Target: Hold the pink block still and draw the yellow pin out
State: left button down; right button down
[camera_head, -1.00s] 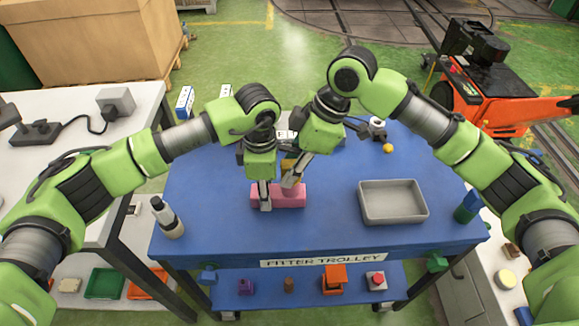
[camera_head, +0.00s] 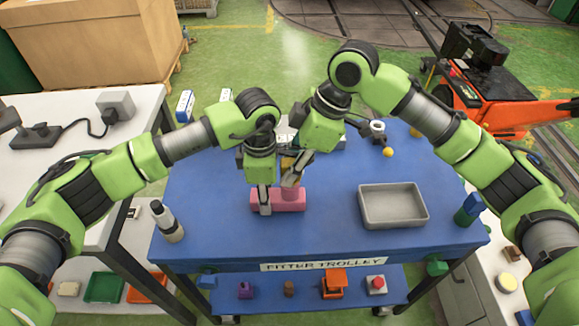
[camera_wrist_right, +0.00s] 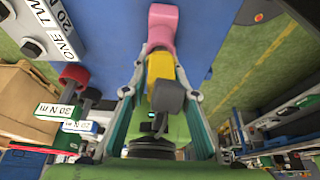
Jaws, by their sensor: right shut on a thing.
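The pink block (camera_head: 290,204) lies on the blue trolley top (camera_head: 215,225). It also shows at the top of the right wrist view (camera_wrist_right: 160,22). My left gripper (camera_head: 265,207) is at the block's left part, with finger metal across its front; I cannot tell how tightly it is closed. My right gripper (camera_head: 291,181) is shut on the yellow pin (camera_wrist_right: 160,68), tilted above the block's right part. The pin is mostly hidden by the fingers in the head view. In the wrist view it sits between the fingers, its end meeting the pink block.
A grey tray (camera_head: 392,206) stands on the right of the trolley top. A small yellow ball (camera_head: 388,152) lies behind it. A white and dark bottle-like item (camera_head: 167,222) stands at the front left. The trolley's front middle is clear.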

jog(key=shift+r, duration=1.1)
pick_arm(q)
jog(key=shift+a+f, duration=0.25)
jog(key=shift+a, duration=0.05)
pick_arm(e)
jog(key=shift+a+r, duration=0.15)
jog(key=shift+r, duration=1.9)
jog(key=c, duration=1.7)
grip_release()
jog(key=shift+s, duration=0.1)
pick_arm(q)
jog(key=shift+d+r, duration=0.15)
pick_arm(e)
jog(key=shift+f, duration=0.15)
jog(key=shift+f, duration=0.1)
